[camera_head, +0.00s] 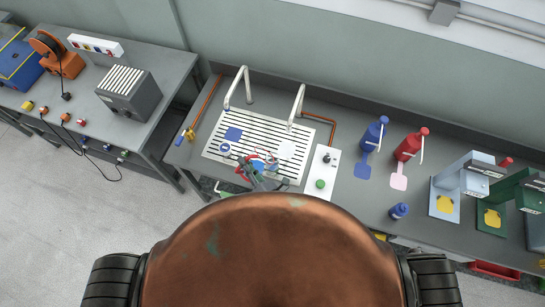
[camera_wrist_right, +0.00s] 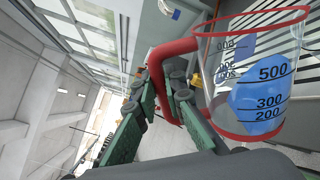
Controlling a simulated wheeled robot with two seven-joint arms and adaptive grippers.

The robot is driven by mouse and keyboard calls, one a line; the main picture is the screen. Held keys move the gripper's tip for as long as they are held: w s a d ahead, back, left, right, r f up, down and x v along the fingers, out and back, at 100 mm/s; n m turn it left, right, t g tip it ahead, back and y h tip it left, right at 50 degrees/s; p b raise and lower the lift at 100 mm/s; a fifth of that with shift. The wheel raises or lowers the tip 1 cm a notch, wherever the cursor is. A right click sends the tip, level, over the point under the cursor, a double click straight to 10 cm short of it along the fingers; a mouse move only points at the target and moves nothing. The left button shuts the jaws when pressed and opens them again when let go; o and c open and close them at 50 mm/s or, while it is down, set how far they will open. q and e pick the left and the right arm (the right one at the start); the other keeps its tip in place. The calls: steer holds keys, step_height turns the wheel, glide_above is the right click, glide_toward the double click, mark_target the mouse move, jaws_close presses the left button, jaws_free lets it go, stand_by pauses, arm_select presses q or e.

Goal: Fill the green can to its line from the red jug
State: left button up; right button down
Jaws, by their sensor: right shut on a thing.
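The clear jug with a red rim (camera_wrist_right: 250,80) and red handle (camera_wrist_right: 172,47) is close up in the right wrist view, with black marks such as 200, 300 and 500. My right gripper (camera_wrist_right: 165,95) is shut on its handle. Blue shows in or through its wall; I cannot tell which. In the head view the red jug (camera_head: 241,171) and my right gripper (camera_head: 254,171) are small, over the front of the slatted grid, partly hiding each other. My left gripper is not in view.
The slatted grid (camera_head: 216,146) has two white bent pipes (camera_head: 237,85) behind it. A white box with a green button (camera_head: 320,184) stands to its right. Further right are a blue pump bottle (camera_head: 374,135), a red pump bottle (camera_head: 410,146) and a green machine (camera_head: 508,197).

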steer(key=shift+r, duration=0.15)
steer(key=shift+w, duration=0.15)
steer(key=shift+d+r+m, duration=0.1)
steer(key=shift+d+m, duration=0.05)
steer(key=shift+m, duration=0.15)
stand_by(0.5)
steer(key=shift+d+r, duration=0.1)
steer(key=shift+r, duration=0.05)
steer(key=shift+w, duration=0.15)
